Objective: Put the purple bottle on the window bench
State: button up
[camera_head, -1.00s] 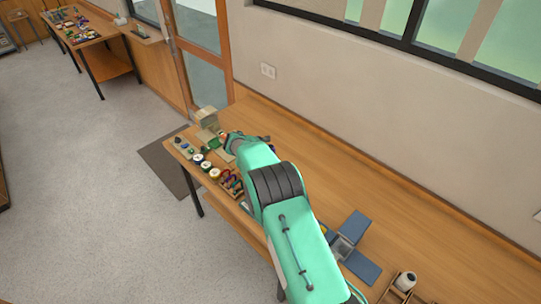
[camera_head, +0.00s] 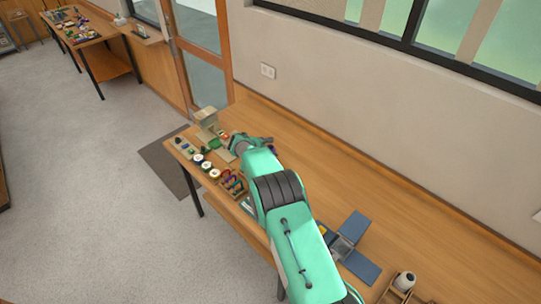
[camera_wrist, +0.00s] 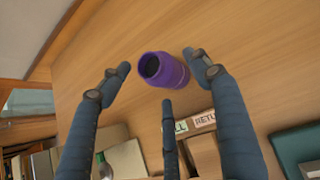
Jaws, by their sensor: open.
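The purple bottle (camera_wrist: 172,72) shows in the wrist view on the wooden bench top (camera_wrist: 240,45), its dark round mouth towards the upper left. My gripper (camera_wrist: 157,75) is open, with dark fingers to the left, right and below the bottle. Gaps show beside the bottle on the left; the right fingertip is close to it, and I cannot tell whether it touches. In the head view my gripper (camera_head: 262,141) is over the far end of the long window bench (camera_head: 330,165), and my arm hides the bottle.
Small spools and goods (camera_head: 205,165) line the bench's front edge left of my arm. A cardboard box (camera_head: 207,117) stands at the far end. The bench along the wall is mostly clear.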

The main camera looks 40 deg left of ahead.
jog(key=shift+x, duration=1.05)
jog(key=c, duration=1.4)
jog(key=shift+o, duration=0.2)
jog(key=shift+r, duration=0.25)
jog(key=shift+r, duration=1.4)
jog(key=shift+s+d+r+b, duration=0.1)
jog(key=shift+d+r+b, duration=0.05)
jog(key=shift+b, duration=0.15)
jog(key=s+d+r+b, duration=0.1)
jog(key=s+d, duration=0.8)
jog(key=d, duration=0.3)
jog(key=shift+d+r+b, duration=0.25)
jog(key=shift+b, duration=0.15)
